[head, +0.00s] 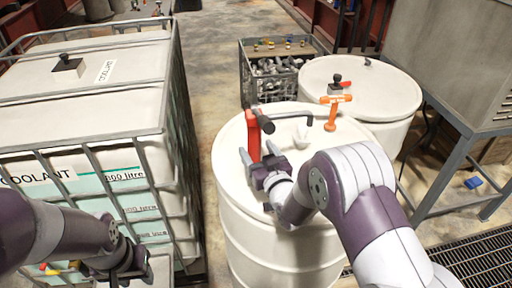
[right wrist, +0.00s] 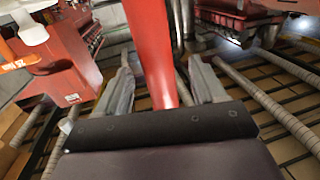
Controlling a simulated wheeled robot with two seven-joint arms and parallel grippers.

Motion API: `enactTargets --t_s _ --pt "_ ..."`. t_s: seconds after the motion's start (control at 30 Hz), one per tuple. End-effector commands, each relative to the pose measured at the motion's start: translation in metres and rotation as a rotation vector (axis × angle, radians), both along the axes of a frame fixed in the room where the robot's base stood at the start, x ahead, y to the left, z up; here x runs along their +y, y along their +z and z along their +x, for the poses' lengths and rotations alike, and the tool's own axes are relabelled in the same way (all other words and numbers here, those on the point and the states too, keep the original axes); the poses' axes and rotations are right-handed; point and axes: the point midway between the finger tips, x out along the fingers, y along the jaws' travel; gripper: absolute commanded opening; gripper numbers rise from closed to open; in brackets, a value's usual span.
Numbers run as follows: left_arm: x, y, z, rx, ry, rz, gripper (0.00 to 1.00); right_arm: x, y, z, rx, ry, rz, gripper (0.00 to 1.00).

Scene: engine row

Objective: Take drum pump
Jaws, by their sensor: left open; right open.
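The drum pump (head: 253,137) is a red upright body with a black grip and a dark bent spout. It stands on top of the front white drum (head: 285,240). My right gripper (head: 255,168) is open at the pump's lower body. In the right wrist view the red pump body (right wrist: 152,50) rises between the two fingers of my right gripper (right wrist: 163,88); whether they touch it I cannot tell. My left gripper (head: 128,265) is low at the left, beside the coolant tank, and holds nothing that I can see.
An orange-handled item (head: 331,113) stands on the front drum's far right side. A second white drum (head: 395,105) is behind it. A crate of bottles (head: 272,68) stands at the back. The caged coolant tank (head: 95,110) fills the left. A metal stand (head: 455,165) is at right.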

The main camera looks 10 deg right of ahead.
Motion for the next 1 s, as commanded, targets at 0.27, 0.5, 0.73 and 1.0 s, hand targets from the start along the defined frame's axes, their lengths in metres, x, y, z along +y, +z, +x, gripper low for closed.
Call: enactTargets --t_s 0.27,0.5,0.73,1.0 --pt "0.0 0.021 0.0 -0.001 0.0 0.0 0.43 0.007 -0.002 0.039 0.002 -0.001 0.0 0.69" --pt "0.0 0.02 0.0 -0.001 0.0 0.0 0.43 0.007 -0.003 0.04 0.001 0.0 0.0 0.56" --pt "0.0 0.02 0.0 -0.001 0.0 0.0 0.43 0.007 -0.003 0.04 0.0 0.0 0.0 0.0" --pt "0.0 0.02 0.0 -0.001 0.0 0.0 0.43 0.007 0.001 0.041 -0.008 -0.001 0.001 0.0"
